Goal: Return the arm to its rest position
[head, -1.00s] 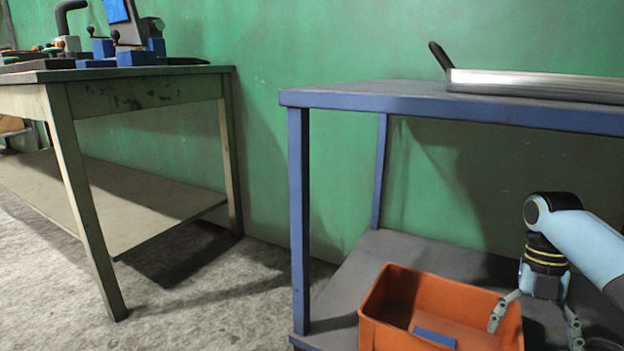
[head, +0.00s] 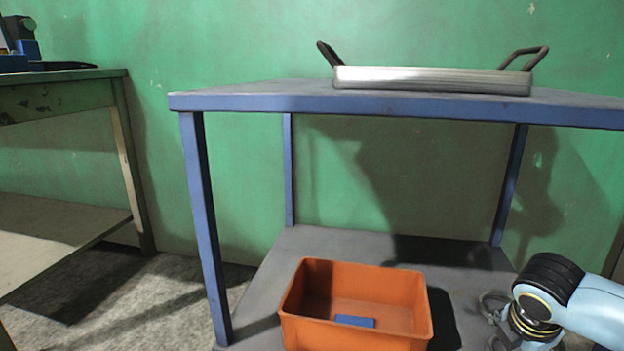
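My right arm comes in from the lower right, over the lower shelf of the blue table. Its gripper (head: 492,322) points down and left, to the right of the orange bin and apart from it. The fingers are partly hidden by the wrist, and I cannot tell how far apart they are. I see nothing held in them. My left gripper is not in view.
The orange bin (head: 355,338), with a blue block (head: 355,321) inside, stands on the lower shelf (head: 262,300). A metal tray with dark handles (head: 432,80) lies on the blue table's top (head: 250,97). Another workbench (head: 60,100) stands at the left.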

